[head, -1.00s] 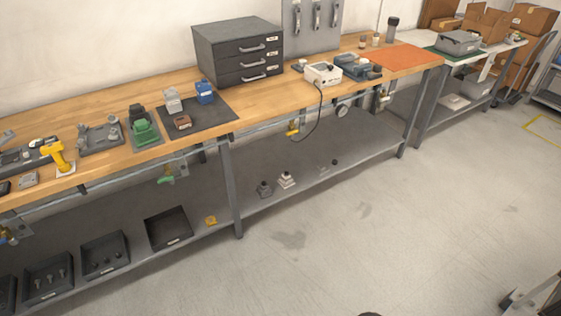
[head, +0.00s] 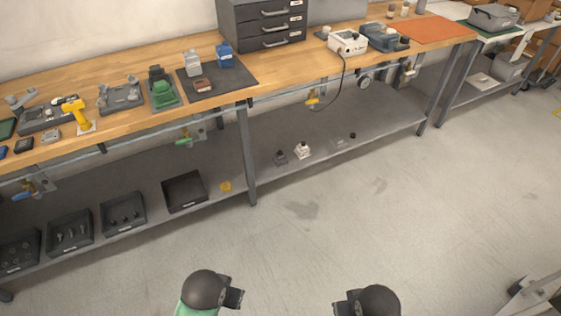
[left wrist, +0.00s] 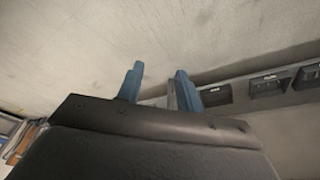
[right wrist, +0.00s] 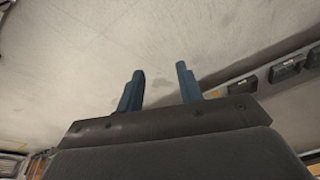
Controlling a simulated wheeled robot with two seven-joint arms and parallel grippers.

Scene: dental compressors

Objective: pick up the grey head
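A light grey block-shaped head (head: 192,63) stands on the dark mat (head: 238,77) on the wooden workbench, in the head view. Beside it on the mat are a blue head (head: 224,56) and a low reddish-brown one (head: 202,85). My left gripper (left wrist: 157,70) shows in the left wrist view with its two blue fingers apart and nothing between them. My right gripper (right wrist: 161,70) looks the same in the right wrist view, open and empty. Both are away from the bench, over the floor. The grey head cannot be made out in either wrist view.
Left of the mat are a green fixture (head: 163,93), a grey tray (head: 121,96) and a yellow tool (head: 76,112). A dark drawer cabinet (head: 265,25) stands behind. The lower shelf holds black bins (head: 184,191) and small parts. The floor (head: 330,235) before the bench is clear.

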